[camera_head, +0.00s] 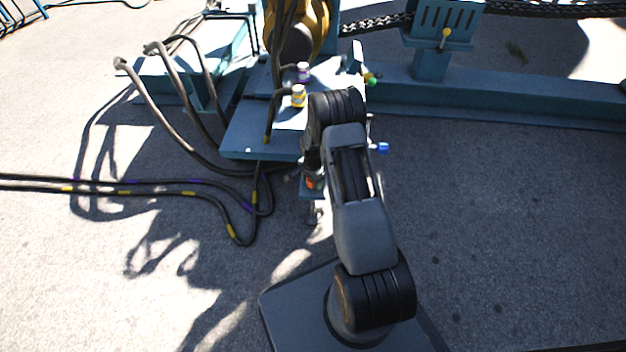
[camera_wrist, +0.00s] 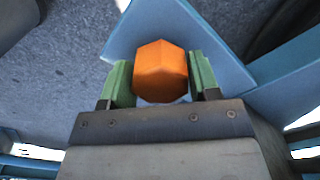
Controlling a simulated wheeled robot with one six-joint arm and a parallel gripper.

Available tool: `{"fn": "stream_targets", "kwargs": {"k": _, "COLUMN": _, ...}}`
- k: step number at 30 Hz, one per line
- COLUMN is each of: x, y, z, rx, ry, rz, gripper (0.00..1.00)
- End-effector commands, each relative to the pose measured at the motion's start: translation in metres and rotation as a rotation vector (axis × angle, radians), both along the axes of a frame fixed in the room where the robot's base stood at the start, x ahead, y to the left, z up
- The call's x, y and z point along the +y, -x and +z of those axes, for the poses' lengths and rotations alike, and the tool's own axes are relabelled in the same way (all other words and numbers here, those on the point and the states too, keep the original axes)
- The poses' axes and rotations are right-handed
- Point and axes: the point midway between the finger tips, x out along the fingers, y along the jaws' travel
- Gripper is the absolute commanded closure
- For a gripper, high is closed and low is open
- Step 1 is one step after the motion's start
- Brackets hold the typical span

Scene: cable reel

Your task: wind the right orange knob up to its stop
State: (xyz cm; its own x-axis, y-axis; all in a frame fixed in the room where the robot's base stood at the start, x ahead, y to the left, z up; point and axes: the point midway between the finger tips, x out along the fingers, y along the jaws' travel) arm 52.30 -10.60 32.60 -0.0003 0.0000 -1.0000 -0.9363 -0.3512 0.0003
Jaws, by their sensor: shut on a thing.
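An orange knob (camera_wrist: 161,72) with flat faceted sides fills the space between the green finger pads of my gripper (camera_wrist: 161,80) in the wrist view. The gripper is shut on it, with one pad on each side. In the head view a small patch of the orange knob (camera_head: 311,184) shows beside my arm, low in front of the blue machine. My arm hides most of the gripper there. I cannot tell from these frames whether this is the right knob of a pair, and no other orange knob is visible.
A blue table (camera_head: 243,137) with bottles and bent hoses stands behind the knob. Black cables (camera_head: 150,187) with yellow bands lie on the ground at left. A blue handle (camera_head: 382,147) sticks out right of my arm. The ground at right is clear.

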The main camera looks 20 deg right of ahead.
Motion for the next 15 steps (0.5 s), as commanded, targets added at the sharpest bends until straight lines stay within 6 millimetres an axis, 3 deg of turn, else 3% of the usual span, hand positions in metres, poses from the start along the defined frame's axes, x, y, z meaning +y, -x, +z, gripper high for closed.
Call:
{"fn": "stream_targets", "kwargs": {"k": 8, "x": 0.0000, "y": -0.0002, "z": 0.0005, "rx": 0.000, "ry": 0.000, "rz": 0.029, "gripper": 0.68}}
{"fn": "stream_targets", "kwargs": {"k": 15, "x": 0.0000, "y": -0.0005, "z": 0.0011, "rx": -0.001, "ry": 0.001, "rz": 0.167, "gripper": 0.68}}
